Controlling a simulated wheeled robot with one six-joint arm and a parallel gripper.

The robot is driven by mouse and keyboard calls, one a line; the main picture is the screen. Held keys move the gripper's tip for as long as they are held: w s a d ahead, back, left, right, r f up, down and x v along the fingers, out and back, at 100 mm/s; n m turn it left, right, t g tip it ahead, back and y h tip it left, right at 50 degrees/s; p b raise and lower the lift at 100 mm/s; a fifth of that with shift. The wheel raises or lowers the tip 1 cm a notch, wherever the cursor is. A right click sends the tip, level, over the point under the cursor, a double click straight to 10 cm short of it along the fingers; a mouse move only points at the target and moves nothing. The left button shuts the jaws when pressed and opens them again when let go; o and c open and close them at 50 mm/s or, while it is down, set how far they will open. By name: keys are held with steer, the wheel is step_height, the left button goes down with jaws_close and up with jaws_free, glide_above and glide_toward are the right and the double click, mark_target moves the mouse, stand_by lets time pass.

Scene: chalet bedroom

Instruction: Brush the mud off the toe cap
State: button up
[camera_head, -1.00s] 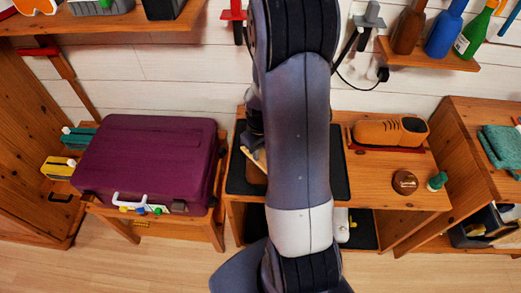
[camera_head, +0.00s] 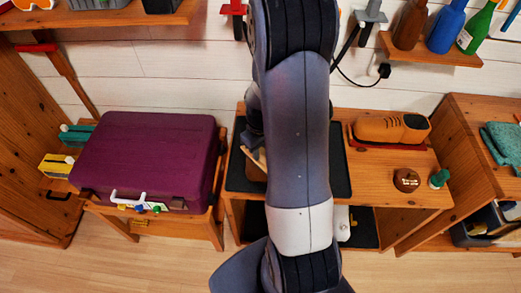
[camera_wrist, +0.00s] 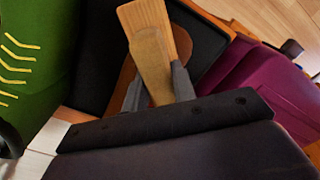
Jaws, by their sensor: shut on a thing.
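My gripper (camera_wrist: 157,88) is shut on a light wooden piece (camera_wrist: 150,45), which looks like a brush handle; I see no bristles. In the head view my arm covers most of the gripper, and a pale wooden end (camera_head: 259,157) shows beside it, above the dark mat (camera_head: 340,180). A green thing with yellow chevron lines (camera_wrist: 30,60), perhaps a laced boot, stands close at the left in the wrist view. It is hidden behind my arm in the head view. I cannot make out a toe cap or mud on it.
A purple suitcase (camera_head: 147,160) lies on a wooden stand at the left. An orange shoe-like thing (camera_head: 378,130) rests on a red base on the bench, with a round brown tin (camera_head: 406,180) and small green bottle (camera_head: 439,179) in front. Bottles (camera_head: 443,33) stand on a shelf above.

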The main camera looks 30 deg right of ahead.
steer(key=shift+w+d+r, duration=0.1)
steer(key=shift+w+d, duration=0.5)
steer(key=shift+w, duration=0.25)
steer(key=shift+w+d, duration=0.55)
steer(key=shift+w, duration=0.25)
steer(key=shift+s+a+b, duration=0.2)
steer(key=shift+s+a, duration=0.4)
steer(key=shift+s, duration=0.25)
steer(key=shift+s+a+b, duration=0.15)
steer(key=shift+s+a, duration=0.4)
steer(key=shift+s, duration=0.25)
steer(key=shift+w+a+f, duration=0.2)
steer(key=shift+a+f, duration=0.05)
steer(key=shift+a, duration=0.15)
steer(key=shift+w+d+r, duration=0.1)
steer(key=shift+w+d, duration=0.5)
steer(key=shift+w, duration=0.25)
steer(key=shift+w+d+r, duration=0.1)
steer(key=shift+w+d, duration=0.45)
steer(key=shift+w, duration=0.3)
steer(key=shift+s+a+f+b, duration=0.15)
steer(key=shift+s+a, duration=0.25)
steer(key=shift+s, duration=0.2)
steer(key=shift+s+a+b, duration=0.1)
steer(key=shift+s+a, duration=0.25)
steer(key=shift+s, duration=0.2)
steer(key=shift+s+a+f+b, duration=0.15)
steer(key=shift+s+a, duration=0.25)
steer(key=shift+s, duration=0.2)
steer(key=shift+r, duration=0.1)
